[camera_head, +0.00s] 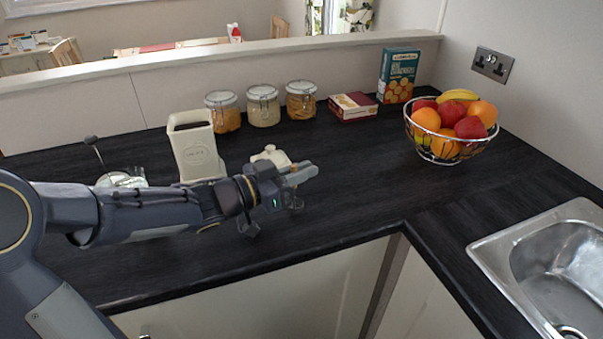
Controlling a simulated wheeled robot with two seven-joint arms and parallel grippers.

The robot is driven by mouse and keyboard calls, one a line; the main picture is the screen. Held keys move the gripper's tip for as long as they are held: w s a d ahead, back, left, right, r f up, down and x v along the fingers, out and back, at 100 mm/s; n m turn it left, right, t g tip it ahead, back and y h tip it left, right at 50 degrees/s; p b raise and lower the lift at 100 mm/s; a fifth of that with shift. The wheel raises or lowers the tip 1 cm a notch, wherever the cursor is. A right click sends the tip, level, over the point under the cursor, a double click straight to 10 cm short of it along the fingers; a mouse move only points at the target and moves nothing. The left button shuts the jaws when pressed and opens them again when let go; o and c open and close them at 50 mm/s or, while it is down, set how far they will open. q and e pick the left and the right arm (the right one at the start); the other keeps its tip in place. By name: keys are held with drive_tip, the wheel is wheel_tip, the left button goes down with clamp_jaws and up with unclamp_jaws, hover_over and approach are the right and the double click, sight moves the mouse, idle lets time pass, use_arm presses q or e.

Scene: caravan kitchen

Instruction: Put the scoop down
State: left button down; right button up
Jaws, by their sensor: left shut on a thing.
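My left gripper (293,188) reaches in from the left, over the dark worktop (350,215). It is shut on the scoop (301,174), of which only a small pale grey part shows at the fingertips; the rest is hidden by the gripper. I cannot tell whether the scoop touches the worktop. An open cream canister (196,150) with a dark inside stands behind my left forearm. A cream lid-like piece (270,155) lies just behind the gripper. My right gripper is out of view.
A glass jar (122,179) is partly hidden behind my arm, with a dark-tipped rod near it. Storage jars (263,106), a flat box (352,106) and an upright carton (398,76) line the back. A fruit basket (449,152) and sink (565,265) are at right. The middle worktop is clear.

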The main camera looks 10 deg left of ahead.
use_arm(q)
drive_tip(key=c, duration=2)
unclamp_jaws()
drive_tip(key=shift+f, duration=0.15)
drive_tip(key=o, duration=0.5)
drive_tip(key=v, duration=1.2)
drive_tip(key=shift+r+p, duration=0.25)
drive_tip(key=shift+p, duration=0.1)
